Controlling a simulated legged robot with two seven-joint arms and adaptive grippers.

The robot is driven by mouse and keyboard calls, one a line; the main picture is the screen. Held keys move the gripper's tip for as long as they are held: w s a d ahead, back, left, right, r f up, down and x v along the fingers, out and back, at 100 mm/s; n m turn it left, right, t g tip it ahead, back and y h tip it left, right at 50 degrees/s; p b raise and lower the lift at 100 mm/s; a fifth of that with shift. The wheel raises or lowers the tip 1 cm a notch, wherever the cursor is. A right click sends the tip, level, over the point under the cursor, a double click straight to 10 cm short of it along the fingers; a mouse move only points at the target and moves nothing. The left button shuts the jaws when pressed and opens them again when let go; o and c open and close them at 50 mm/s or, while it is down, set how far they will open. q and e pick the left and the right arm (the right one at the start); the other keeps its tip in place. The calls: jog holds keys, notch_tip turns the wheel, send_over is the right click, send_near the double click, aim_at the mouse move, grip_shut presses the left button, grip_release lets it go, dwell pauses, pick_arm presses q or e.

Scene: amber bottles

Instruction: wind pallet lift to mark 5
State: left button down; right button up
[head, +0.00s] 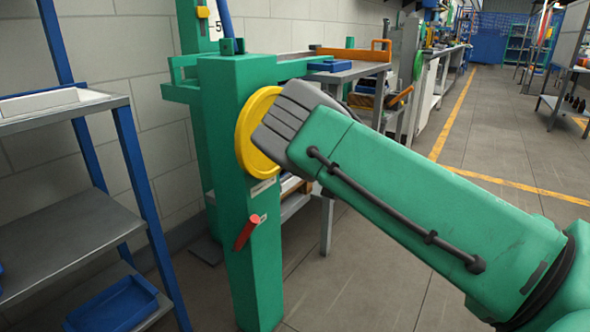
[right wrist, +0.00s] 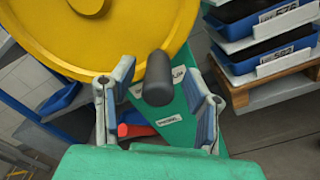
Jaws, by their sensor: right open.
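The pallet lift is a green post (head: 225,130) with a yellow handwheel (head: 243,135) on its side. A scale plate (head: 213,22) at the top shows a 5, with a yellow pointer (head: 203,12) at about that height, left of the figure. A red lever (head: 247,232) sits lower on the post. My right arm covers part of the wheel in the head view. In the right wrist view, the yellow wheel (right wrist: 95,30) carries a dark knob (right wrist: 158,78). My right gripper (right wrist: 160,92) is open, its fingers either side of the knob with gaps visible. My left gripper is not in view.
A grey shelf rack with blue posts (head: 143,180) stands close at the left, with a blue bin (head: 115,303) low down. A workbench (head: 345,72) stands behind the lift. Stacked trays (right wrist: 265,35) on a wooden pallet show upper right in the wrist view.

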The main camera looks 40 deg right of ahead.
jog(key=v, duration=1)
jog(key=shift+d, duration=0.2)
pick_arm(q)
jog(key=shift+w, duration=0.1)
pick_arm(e)
jog(key=shift+s, duration=0.1)
